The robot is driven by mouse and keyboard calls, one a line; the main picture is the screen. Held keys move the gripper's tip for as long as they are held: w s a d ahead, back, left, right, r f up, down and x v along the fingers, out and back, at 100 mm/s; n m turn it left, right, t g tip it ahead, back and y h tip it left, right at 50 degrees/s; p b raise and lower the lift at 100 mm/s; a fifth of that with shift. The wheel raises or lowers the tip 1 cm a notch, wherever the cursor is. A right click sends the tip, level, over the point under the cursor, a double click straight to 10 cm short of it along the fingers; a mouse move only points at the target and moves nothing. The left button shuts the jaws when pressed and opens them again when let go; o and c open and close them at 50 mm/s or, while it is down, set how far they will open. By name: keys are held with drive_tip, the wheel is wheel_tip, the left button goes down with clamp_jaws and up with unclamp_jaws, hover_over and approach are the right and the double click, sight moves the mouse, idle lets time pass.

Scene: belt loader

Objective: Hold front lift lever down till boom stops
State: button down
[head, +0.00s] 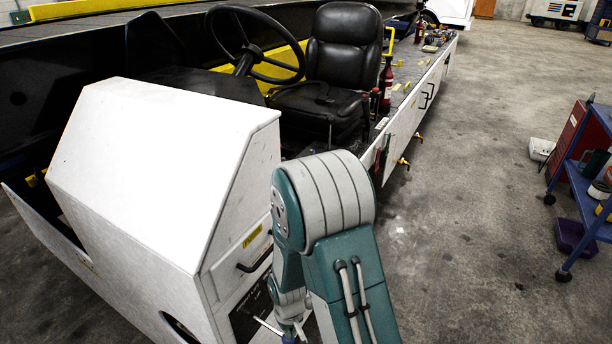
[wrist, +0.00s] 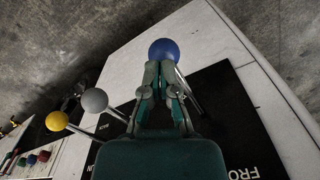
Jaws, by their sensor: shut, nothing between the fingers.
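In the wrist view, a lever with a blue ball knob (wrist: 163,51) stands out from a black label plate (wrist: 222,120) that reads "FRO…". Its metal rod shows just right of my fingers. My gripper (wrist: 162,68) is shut, its fingertips at the near side of the blue knob, seemingly touching it and not around it. Levers with a grey knob (wrist: 95,101) and a yellow knob (wrist: 57,121) stand to the left. In the head view, my arm hides most of the lever panel. The boom (head: 100,22) runs along the loader's far side.
The white console housing (head: 160,170) stands left of my arm, with a black handle (head: 254,256) on its side. The driver's seat (head: 335,70) and steering wheel (head: 255,48) are behind it. A blue cart (head: 585,190) stands at right; the floor between is clear.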

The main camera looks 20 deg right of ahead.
drive_tip(key=shift+s+d+r, duration=0.1)
drive_tip(key=shift+s+r, duration=0.05)
drive_tip(key=shift+r, duration=0.75)
drive_tip(key=shift+s+d+r, duration=0.15)
drive_tip(key=shift+r, duration=0.75)
drive_tip(key=shift+s+d+r, duration=0.1)
drive_tip(key=shift+s+r, duration=0.05)
drive_tip(key=shift+r, duration=0.75)
drive_tip(key=s+r+t, duration=0.2)
drive_tip(key=s+r, duration=0.2)
drive_tip(key=r, duration=0.5)
drive_tip(key=s+r+t, duration=0.1)
drive_tip(key=s+r, duration=0.3)
drive_tip(key=r, duration=0.5)
drive_tip(key=s+a+r+m+t, duration=0.1)
drive_tip(key=s+r, duration=0.3)
drive_tip(key=r, duration=0.6)
drive_tip(key=shift+s+t, duration=0.3)
drive_tip(key=shift+t, duration=0.5)
drive_tip(key=shift+a+r, duration=0.1)
